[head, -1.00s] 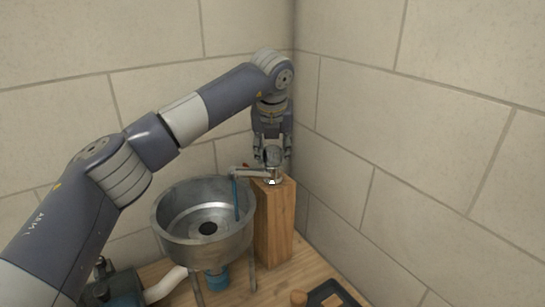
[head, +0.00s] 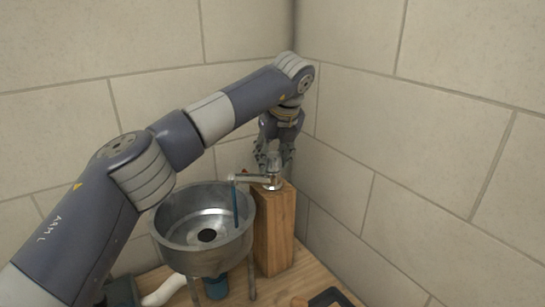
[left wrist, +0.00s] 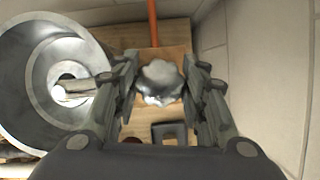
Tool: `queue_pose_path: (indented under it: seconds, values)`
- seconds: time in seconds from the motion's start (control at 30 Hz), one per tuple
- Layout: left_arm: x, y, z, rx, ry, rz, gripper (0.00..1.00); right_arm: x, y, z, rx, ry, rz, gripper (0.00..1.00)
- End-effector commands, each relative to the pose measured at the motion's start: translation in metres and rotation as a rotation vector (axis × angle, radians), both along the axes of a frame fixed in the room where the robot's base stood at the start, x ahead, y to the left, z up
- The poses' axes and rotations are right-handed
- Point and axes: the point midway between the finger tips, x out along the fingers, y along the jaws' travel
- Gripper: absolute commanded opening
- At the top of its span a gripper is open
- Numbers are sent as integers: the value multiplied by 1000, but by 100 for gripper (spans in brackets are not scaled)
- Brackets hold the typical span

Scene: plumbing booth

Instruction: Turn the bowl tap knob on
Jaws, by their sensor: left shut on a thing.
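The bowl tap stands on top of a wooden block (head: 273,235), its spout (head: 250,178) reaching left over the metal bowl (head: 172,228). A thin blue vertical streak (head: 236,207) runs from the spout's end down into the bowl. My left gripper (head: 273,163) points down over the tap and is shut on the tap knob. The silver, lobed knob (left wrist: 160,82) sits between the two fingers in the left wrist view; in the head view the fingers partly hide it. The bowl (left wrist: 28,70) is left of the gripper there. My right gripper is not in view.
Tiled walls (head: 420,130) meet in a corner close behind and right of the block. A dark tray (head: 328,298) lies on the wooden floor (head: 290,285) in front. A white pipe (head: 163,290) is at the lower left. An orange pipe (left wrist: 153,25) shows in the wrist view.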

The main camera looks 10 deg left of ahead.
Motion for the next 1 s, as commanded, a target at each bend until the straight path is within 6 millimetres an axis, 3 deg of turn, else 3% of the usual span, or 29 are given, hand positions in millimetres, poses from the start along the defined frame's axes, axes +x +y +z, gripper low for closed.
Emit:
queue_pose_path:
  seconds: [0.23, 0.27, 0.33, 0.73, 1.0]
  values:
    - [0, 0, 1, -1, -1, -1, 15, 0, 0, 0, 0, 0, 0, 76]
    - [0, 0, 1, -1, -1, -1, 46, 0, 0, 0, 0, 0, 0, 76]
    - [0, 0, 0, -1, -1, 0, 60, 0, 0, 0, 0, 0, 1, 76]
    - [-1, -1, 5, -1, -2, -2, 60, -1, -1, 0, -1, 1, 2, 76]
    - [-15, -12, 49, -1, -6, -3, 60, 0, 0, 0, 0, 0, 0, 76]
